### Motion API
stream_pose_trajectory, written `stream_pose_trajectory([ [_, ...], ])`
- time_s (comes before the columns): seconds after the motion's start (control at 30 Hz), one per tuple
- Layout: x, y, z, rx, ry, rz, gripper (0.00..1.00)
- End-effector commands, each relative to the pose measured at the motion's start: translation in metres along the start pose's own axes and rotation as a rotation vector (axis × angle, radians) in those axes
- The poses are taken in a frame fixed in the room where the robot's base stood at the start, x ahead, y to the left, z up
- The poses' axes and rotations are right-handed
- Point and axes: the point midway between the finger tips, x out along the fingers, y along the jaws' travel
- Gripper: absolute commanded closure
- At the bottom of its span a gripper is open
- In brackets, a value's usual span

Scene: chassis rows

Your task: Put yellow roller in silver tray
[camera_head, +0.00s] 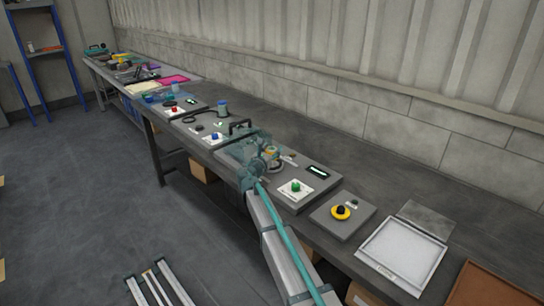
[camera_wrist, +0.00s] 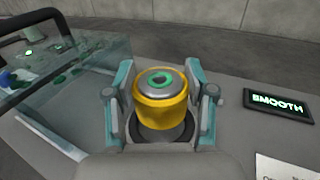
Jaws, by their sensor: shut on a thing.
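The yellow roller (camera_wrist: 162,112) stands upright in the wrist view, with a grey metal top and a dark green centre. My gripper (camera_wrist: 159,88) is shut on it, with one teal-and-grey finger on each side. A grey cylinder and a dark ring show just below the roller; I cannot tell whether it still rests there. In the head view my gripper (camera_head: 265,162) is over the grey station on the bench, and a bit of the roller (camera_head: 271,152) shows yellow beside it. The silver tray (camera_head: 362,257), with a pale inside, lies at the right, apart from the gripper.
A clear box (camera_wrist: 75,75) with a black handle stands close left of my gripper. A lit "SMOOTH" display (camera_wrist: 279,104) is at right. A green button (camera_head: 295,187) and a yellow-black knob (camera_head: 341,212) lie between gripper and tray. A brown tray (camera_head: 492,287) is beyond.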

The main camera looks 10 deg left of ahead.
Motion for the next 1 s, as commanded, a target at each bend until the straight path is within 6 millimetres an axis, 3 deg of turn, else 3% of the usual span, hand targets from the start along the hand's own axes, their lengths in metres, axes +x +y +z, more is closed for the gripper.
stream_pose_trajectory([
  [0.27,0.006,0.000,-0.030,-0.002,0.000,0.000,0.90],
  [0.7,0.005,0.000,-0.037,-0.001,0.000,0.000,0.90],
  [0.73,0.005,0.000,-0.036,-0.001,0.000,0.000,0.40],
  [0.87,0.005,0.000,-0.036,-0.001,0.000,0.000,0.20],
  [1.0,0.005,0.000,-0.036,-0.001,0.000,0.000,0.20],
])
